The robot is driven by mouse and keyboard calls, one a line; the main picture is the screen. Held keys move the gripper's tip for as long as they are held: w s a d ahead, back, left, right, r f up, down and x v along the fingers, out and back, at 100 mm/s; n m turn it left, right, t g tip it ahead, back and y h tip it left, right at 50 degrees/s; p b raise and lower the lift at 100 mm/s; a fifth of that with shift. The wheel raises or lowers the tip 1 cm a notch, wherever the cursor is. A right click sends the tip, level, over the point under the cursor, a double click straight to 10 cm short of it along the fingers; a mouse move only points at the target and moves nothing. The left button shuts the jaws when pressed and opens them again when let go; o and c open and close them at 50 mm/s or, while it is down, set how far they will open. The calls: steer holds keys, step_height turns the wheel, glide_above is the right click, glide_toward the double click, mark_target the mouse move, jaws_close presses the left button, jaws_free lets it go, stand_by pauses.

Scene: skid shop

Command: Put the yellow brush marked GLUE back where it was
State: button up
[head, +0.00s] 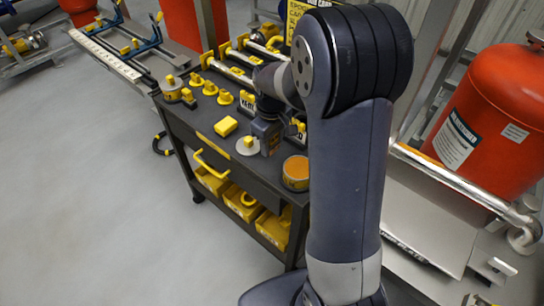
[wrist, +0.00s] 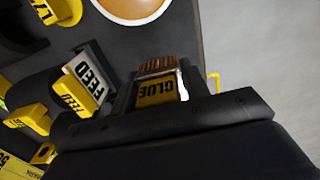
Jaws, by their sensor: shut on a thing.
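The yellow brush marked GLUE (wrist: 156,93) is between the fingers of my gripper (wrist: 158,88) in the wrist view. Its brown bristles point away from my palm and its label shows upside down. My gripper is shut on it. In the head view my gripper (head: 267,137) is over the black cart top (head: 208,108), near its right end; the brush cannot be made out clearly there. A white sign reading FEED (wrist: 88,74) stands beside a yellow piece also marked FEED (wrist: 76,103), left of the brush in the wrist view.
An amber-topped round can (head: 295,172) stands at the cart's right end. A white disc with a yellow part (head: 247,146) and a yellow block (head: 226,126) lie left of my gripper. Several yellow-ended rollers lie at the back. Yellow bins (head: 243,203) sit below; open floor lies left.

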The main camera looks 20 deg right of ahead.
mark_target(272, 162)
steer(key=shift+f, duration=2.55)
steer(key=shift+f, duration=0.15)
steer(key=o, duration=1)
steer(key=shift+c, duration=0.2)
step_height(272, 162, up, 12)
steer(key=shift+s+a+r, duration=0.1)
steer(key=shift+s+r, duration=0.05)
